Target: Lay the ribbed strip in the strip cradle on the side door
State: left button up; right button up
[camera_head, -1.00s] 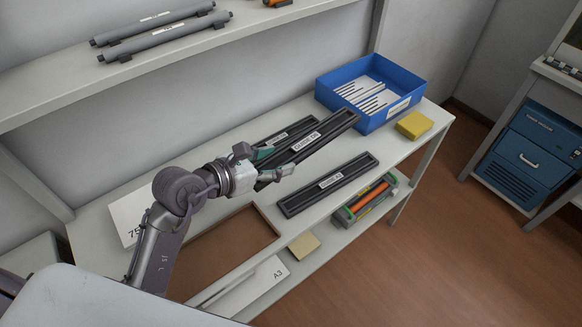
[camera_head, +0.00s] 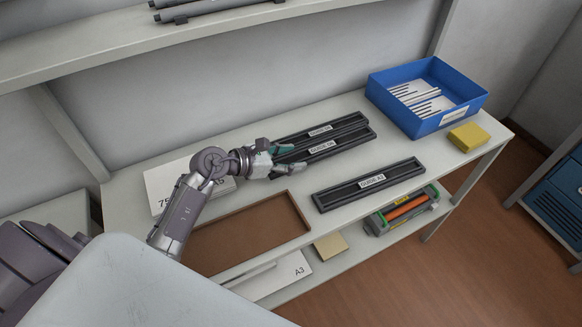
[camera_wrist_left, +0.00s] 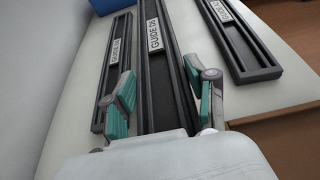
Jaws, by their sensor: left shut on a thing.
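My left gripper (camera_head: 291,160) is shut on the near end of a long black strip (camera_head: 345,139) with a white GUIDE label. In the left wrist view its teal-padded fingers (camera_wrist_left: 165,86) stand on both sides of this strip (camera_wrist_left: 155,75). The strip is low over the shelf or on it; I cannot tell if it touches. A similar back strip (camera_head: 350,121) lies close beside it, towards the wall. A third such strip (camera_head: 390,175) lies nearer the front edge. No side door or strip cradle is recognisable. My right gripper is not in view.
A blue bin (camera_head: 436,121) with white pieces and a yellow block (camera_head: 468,137) stand at the right end. A brown tray (camera_head: 303,219) lies in front of my left arm. A cartridge (camera_head: 402,209) with orange rollers sits below. Long grey rollers (camera_head: 215,8) lie on the upper shelf.

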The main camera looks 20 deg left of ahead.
pick_arm(q)
notch_tip(320, 180, down, 4)
jog(key=shift+r, duration=0.1)
jog(key=shift+f, duration=0.25)
jog(key=o, duration=1.2)
